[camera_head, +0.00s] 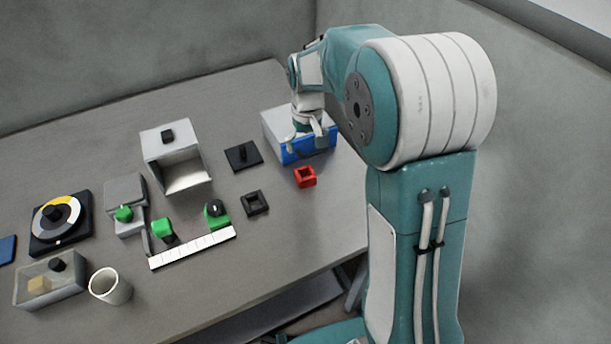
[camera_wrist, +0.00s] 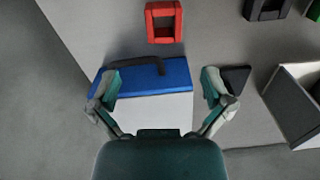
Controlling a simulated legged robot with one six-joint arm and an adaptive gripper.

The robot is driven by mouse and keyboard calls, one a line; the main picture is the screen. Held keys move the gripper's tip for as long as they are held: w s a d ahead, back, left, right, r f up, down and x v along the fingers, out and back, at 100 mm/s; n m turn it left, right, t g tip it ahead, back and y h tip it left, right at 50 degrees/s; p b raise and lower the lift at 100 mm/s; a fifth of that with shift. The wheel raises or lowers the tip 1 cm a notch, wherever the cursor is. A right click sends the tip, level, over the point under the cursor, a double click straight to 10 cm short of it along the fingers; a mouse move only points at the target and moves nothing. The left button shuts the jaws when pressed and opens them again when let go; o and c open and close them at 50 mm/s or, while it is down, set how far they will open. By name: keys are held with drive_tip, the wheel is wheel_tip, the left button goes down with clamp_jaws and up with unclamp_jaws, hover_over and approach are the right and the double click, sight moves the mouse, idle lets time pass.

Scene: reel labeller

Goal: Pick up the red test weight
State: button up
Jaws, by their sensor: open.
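The red test weight (camera_head: 305,176), the only red thing in view, is a small square block with a dark recess or opening in its middle. It stands on the grey table just in front of the blue-fronted white box. It also shows at the top of the wrist view (camera_wrist: 164,36). My gripper (camera_head: 307,131) is open and empty over the white box. In the wrist view its fingers (camera_wrist: 159,76) are spread wide across the box's blue face, with the red weight beyond them and apart from them.
The white box (camera_head: 283,122) has a blue front (camera_wrist: 170,78) with a dark handle. A black square piece (camera_head: 255,204) and a black plate with a knob (camera_head: 243,157) lie left of the weight. An open grey bin (camera_head: 187,176) stands farther left. The table's right edge is close.

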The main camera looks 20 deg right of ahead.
hover_over(305, 173)
drive_tip(key=s, duration=0.1)
wheel_tip(305, 173, down, 4)
drive_tip(key=shift+s+f, duration=0.1)
drive_tip(key=shift+f, duration=0.05)
drive_tip(key=shift+a+f, duration=0.35)
drive_tip(key=shift+f, duration=0.2)
drive_tip(key=f, duration=0.4)
drive_tip(key=shift+d+f, duration=0.25)
drive_tip(key=shift+f, duration=0.15)
drive_tip(key=shift+a, duration=0.15)
drive_tip(key=c, duration=1.3)
